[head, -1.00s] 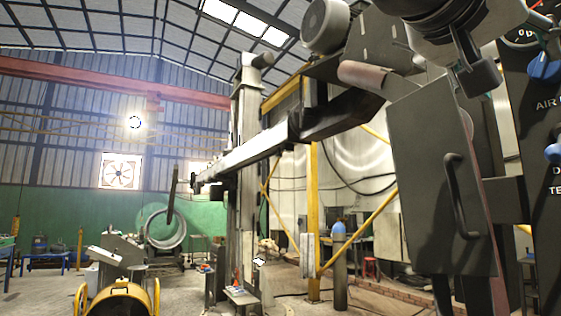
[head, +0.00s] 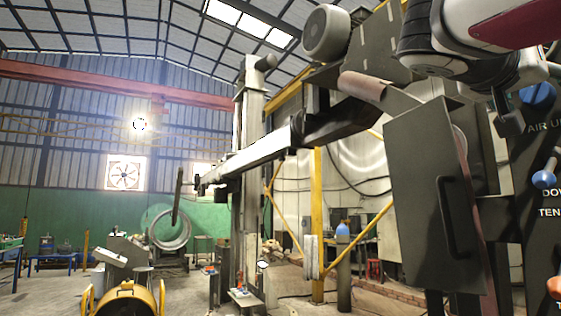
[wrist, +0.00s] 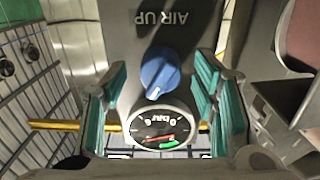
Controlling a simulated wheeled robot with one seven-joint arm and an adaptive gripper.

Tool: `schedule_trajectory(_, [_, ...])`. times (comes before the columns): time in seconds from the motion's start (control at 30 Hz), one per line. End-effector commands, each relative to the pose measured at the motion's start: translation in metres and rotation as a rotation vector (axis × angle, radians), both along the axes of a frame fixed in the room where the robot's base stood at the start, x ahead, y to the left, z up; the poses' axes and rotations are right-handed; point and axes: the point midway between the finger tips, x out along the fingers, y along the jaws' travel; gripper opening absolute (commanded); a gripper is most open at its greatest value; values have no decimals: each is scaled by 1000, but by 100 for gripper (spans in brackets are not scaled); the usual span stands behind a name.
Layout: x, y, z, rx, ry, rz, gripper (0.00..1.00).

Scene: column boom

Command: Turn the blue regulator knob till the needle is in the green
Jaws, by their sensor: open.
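The blue regulator knob (wrist: 160,72) is on a dark panel marked AIR UP, which appears upside down in the wrist view. A round bar gauge (wrist: 161,124) sits just below it there. The gauge has a short green band at its lower right and a reddish mark beside it; I cannot tell exactly where the needle points. My gripper (wrist: 160,80) is open, its teal pads left and right of the knob in the picture, with gaps on both sides. In the head view the knob (head: 538,93) is at the right edge beside my gripper (head: 508,120); the gauge is hidden.
A second blue control (head: 543,178) and an orange one (head: 555,288) are lower on the panel. A grey cabinet door (head: 432,195) with a handle stands left of it. A boom (head: 255,155) on a column reaches left.

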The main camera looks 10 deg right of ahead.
Motion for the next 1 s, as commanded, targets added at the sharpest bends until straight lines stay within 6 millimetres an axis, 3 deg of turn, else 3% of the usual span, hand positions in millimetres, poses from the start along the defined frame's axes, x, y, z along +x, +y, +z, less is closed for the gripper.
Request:
schedule_trajectory(0.43, [4, -11, -1, 0, 0, 0, 54])
schedule_trajectory(0.67, [4, -11, -1, 0, 0, 0, 6])
schedule_trajectory(1.0, [5, -11, -2, 8, -26, 0, 6])
